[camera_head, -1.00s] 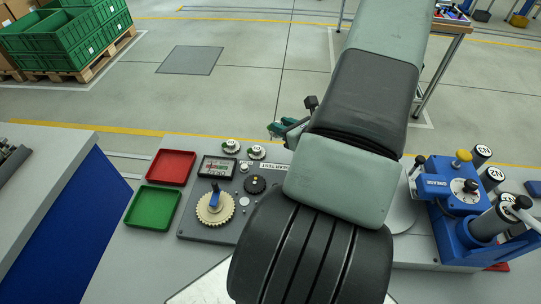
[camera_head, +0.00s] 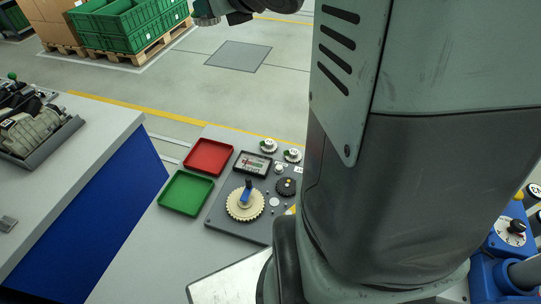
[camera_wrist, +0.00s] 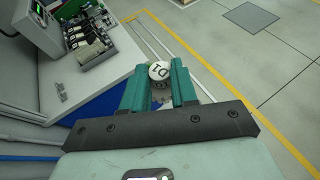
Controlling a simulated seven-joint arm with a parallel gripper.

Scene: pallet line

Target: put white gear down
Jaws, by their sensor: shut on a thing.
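In the wrist view my gripper (camera_wrist: 159,75) is shut on a round white piece (camera_wrist: 159,70) with dark marks on its top. The piece sits between the two teal fingertips, over the floor beyond the bench edge. In the head view the gripper's fingers are not visible. A cream gear (camera_head: 238,209) with a blue handle sits on the grey control panel (camera_head: 222,222). Two small white dials (camera_head: 269,146) (camera_head: 292,156) are at the panel's far edge.
A red tray (camera_head: 208,142) and a green tray (camera_head: 186,176) lie left of the panel. A grey bench (camera_head: 95,120) with a blue side stands at left, bearing a machine tray (camera_head: 50,145). Green crates (camera_head: 125,20) stand on a pallet behind. Open floor lies between.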

